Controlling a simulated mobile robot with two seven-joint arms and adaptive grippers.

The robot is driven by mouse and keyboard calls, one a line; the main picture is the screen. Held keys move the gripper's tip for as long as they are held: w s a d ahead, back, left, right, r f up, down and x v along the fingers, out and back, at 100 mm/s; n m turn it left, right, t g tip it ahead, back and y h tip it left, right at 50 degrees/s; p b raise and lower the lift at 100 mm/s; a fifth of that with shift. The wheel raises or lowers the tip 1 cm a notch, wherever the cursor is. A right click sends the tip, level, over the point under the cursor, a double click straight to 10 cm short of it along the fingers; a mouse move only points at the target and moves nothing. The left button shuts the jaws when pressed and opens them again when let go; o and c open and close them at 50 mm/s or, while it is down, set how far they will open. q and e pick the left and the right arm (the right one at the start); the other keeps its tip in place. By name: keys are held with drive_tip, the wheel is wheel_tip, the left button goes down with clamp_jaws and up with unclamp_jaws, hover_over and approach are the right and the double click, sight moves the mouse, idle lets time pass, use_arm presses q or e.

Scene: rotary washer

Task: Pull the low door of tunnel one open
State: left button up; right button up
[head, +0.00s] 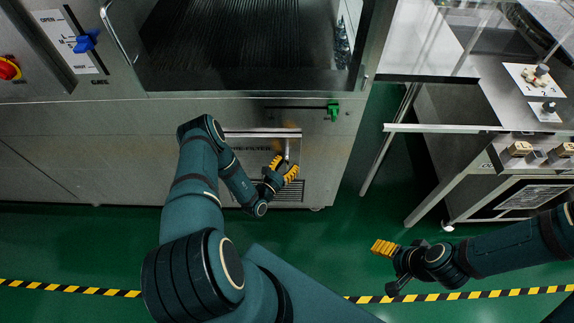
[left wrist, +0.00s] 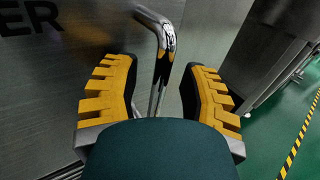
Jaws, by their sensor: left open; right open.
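The low door (head: 258,162) is a steel panel low on the front of the washer, with lettering partly hidden by my left arm. It looks closed, though my arm covers part of it. Its bar handle (head: 289,146) is shiny metal and shows large in the left wrist view (left wrist: 166,42). My left gripper (head: 284,168) is open at the handle, and in the left wrist view the bar stands between its yellow fingers (left wrist: 160,95), with gaps on both sides. My right gripper (head: 383,248) is open and empty, above the floor at the right.
A green handle (head: 333,111) sits above the door on the right. A blue knob (head: 86,41) and a red button (head: 8,69) are at the upper left. A steel table frame (head: 440,128) stands right of the washer. Green floor (head: 335,232) is clear before it.

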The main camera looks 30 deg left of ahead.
use_arm(q)
clamp_jaws()
